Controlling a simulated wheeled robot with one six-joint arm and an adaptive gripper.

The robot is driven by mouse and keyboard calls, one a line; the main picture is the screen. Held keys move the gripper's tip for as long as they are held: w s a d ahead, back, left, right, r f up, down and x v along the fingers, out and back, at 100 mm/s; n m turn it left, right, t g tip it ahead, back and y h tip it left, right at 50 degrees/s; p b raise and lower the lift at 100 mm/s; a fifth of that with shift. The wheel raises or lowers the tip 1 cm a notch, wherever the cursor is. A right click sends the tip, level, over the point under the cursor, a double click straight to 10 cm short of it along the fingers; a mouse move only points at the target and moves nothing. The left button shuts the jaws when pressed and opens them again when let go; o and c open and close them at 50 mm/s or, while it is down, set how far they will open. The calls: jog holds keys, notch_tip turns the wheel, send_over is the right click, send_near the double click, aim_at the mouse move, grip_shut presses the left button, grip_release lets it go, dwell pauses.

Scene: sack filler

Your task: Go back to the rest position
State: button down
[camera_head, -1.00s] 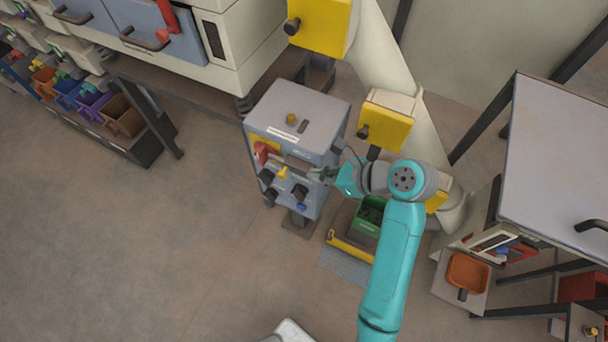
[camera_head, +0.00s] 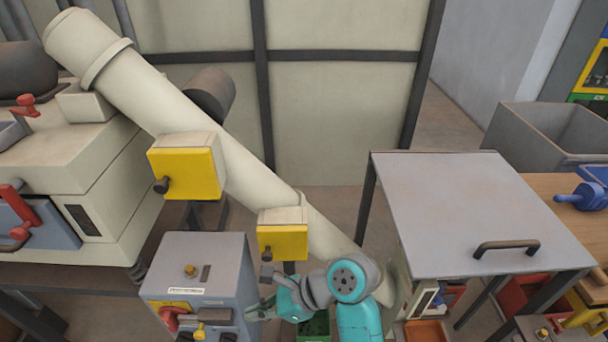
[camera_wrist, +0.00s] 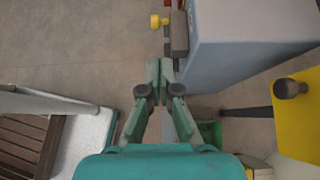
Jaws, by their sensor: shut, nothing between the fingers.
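My gripper (camera_head: 262,308) is at the right side of the grey control box (camera_head: 198,262) in the head view, near its front. In the wrist view my gripper (camera_wrist: 159,66) has its two green fingers together with nothing between them. The grey box (camera_wrist: 245,50) fills the upper right there, with a dark handle and a yellow knob (camera_wrist: 158,21) beyond the fingertips. I cannot tell whether the fingertips touch the dark handle.
A large cream tube (camera_head: 250,180) with yellow boxes (camera_head: 187,172) slants behind my arm. A grey-topped table (camera_head: 450,210) with a handle stands to the right. A green bin (camera_head: 314,326) sits below my gripper.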

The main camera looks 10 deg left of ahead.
jog(key=s+d+f+n+t+h, duration=0.15)
jog(key=s+d+f+t, duration=0.25)
jog(key=d+f+t, duration=0.85)
jog(key=s+d+f+n+h, duration=0.2)
jog(key=s+d, duration=0.2)
jog(key=d, duration=0.3)
jog(key=s+d+f+n+h, duration=0.1)
jog(key=s+d+f+h, duration=0.1)
jog(key=s+d, duration=0.35)
jog(key=s+d+r+n+t+h, duration=0.4)
jog(key=s+d+r+n, duration=0.6)
jog(key=s+r, duration=0.4)
jog(key=shift+d+n+t+h, duration=0.15)
jog(key=shift+n+t+h, duration=0.2)
jog(key=shift+t, duration=0.1)
